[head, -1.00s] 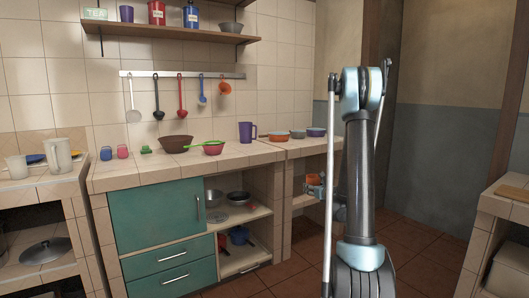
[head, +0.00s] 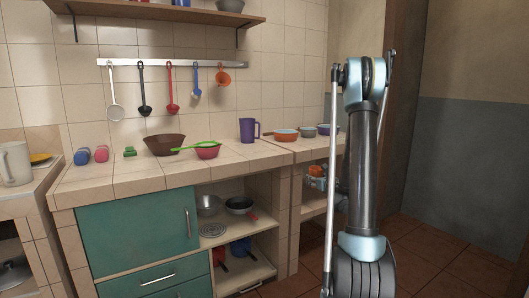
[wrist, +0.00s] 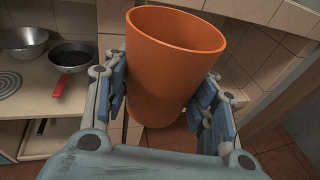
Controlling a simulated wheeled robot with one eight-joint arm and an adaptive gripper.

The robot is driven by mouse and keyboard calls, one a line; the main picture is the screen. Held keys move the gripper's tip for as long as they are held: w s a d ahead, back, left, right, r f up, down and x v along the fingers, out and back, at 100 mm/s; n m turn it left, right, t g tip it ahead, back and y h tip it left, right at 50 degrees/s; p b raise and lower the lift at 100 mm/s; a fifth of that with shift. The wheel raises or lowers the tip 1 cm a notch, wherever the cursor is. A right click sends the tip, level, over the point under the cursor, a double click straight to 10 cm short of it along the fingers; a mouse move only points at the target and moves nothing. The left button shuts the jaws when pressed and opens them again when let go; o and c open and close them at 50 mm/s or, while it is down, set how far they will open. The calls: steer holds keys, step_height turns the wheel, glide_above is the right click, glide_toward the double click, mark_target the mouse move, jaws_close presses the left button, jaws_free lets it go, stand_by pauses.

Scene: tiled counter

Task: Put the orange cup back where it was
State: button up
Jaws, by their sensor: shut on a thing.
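The orange cup (wrist: 172,65) is held between the two fingers of my gripper (wrist: 162,110) in the wrist view. It stands nearly upright, slightly tilted, with its open rim toward the top. In the head view the cup (head: 316,170) shows small beside my arm, below counter height, in front of the open shelf area at the right end of the counter. My gripper (head: 317,183) is shut on it there, partly hidden behind my own arm.
The tiled counter (head: 125,183) holds a brown bowl (head: 164,145), a pink bowl with a green ladle (head: 207,150), a purple pitcher (head: 248,130) and, at the right, an orange pan (head: 285,134). Open shelves below hold pans and pots. Bare counter lies along the front edge.

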steer(key=shift+w+d, duration=0.25)
steer(key=shift+w, duration=0.3)
